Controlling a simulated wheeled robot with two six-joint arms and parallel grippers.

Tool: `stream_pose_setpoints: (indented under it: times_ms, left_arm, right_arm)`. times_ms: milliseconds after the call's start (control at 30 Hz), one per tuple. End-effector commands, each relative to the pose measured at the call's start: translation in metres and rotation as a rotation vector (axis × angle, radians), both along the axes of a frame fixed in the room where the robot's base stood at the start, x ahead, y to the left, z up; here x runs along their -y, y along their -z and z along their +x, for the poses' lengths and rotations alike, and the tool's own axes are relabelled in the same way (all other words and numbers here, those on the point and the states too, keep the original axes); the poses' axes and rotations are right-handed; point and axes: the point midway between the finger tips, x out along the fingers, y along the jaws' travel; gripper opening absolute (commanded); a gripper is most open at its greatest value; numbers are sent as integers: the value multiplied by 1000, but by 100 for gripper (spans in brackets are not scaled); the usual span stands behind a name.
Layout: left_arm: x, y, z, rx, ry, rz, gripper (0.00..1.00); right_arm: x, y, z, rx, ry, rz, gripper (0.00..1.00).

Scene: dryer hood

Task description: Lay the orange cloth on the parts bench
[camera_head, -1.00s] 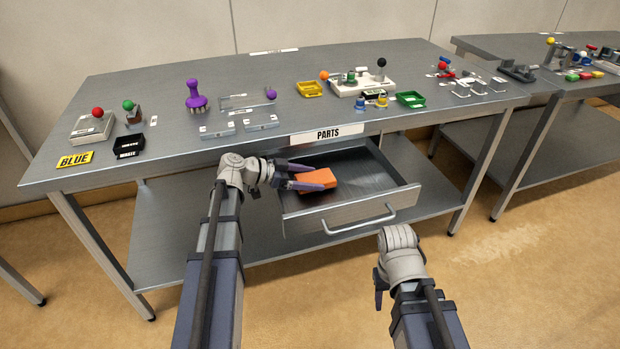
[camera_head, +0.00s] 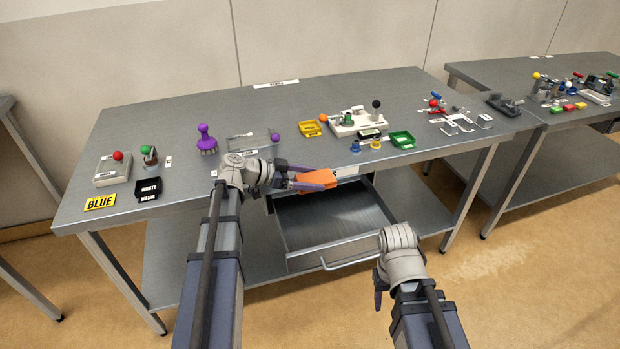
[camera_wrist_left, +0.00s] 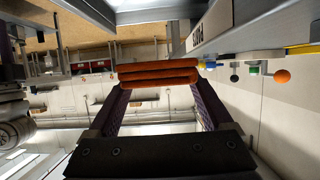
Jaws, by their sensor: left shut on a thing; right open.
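The orange cloth (camera_head: 316,181) is folded into a thick pad and held between the fingers of my left gripper (camera_head: 308,181), above the open drawer and near the front edge of the parts bench (camera_head: 300,100). In the left wrist view the cloth (camera_wrist_left: 158,75) shows as stacked folds between both fingertips. My left gripper hides most of the PARTS label on the bench front. My right gripper (camera_head: 379,290) is low at the right front, clear of the bench and empty; its fingers are mostly hidden behind the wrist.
The open drawer (camera_head: 345,250) sticks out under the bench top and looks empty. On the bench stand a purple brush-like tool (camera_head: 206,139), a yellow tray (camera_head: 310,128), a white fixture (camera_head: 345,124), a green tray (camera_head: 402,140) and a black waste tray (camera_head: 148,188). The back strip is clear.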

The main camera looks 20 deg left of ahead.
Motion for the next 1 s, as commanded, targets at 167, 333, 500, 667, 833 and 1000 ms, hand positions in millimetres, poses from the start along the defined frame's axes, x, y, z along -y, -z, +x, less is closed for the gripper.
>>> stream_pose_setpoints:
  times_ms: [167, 333, 500, 667, 833, 1000]
  left_arm:
    - [0, -16, 0, 0, 0, 0, 30]
    - [0, -17, 0, 0, 0, 0, 30]
    - [0, -29, 0, 0, 0, 0, 30]
    - [0, -56, 0, 0, 0, 0, 30]
    - [0, -94, 0, 0, 0, 0, 30]
    - [0, -133, 0, 0, 0, 0, 30]
  right_arm:
    - [0, -16, 0, 0, 0, 0, 50]
    - [0, -17, 0, 0, 0, 0, 50]
    - [0, -29, 0, 0, 0, 0, 50]
    - [0, -56, 0, 0, 0, 0, 50]
    - [0, -94, 0, 0, 0, 0, 50]
    - [0, -133, 0, 0, 1, 0, 50]
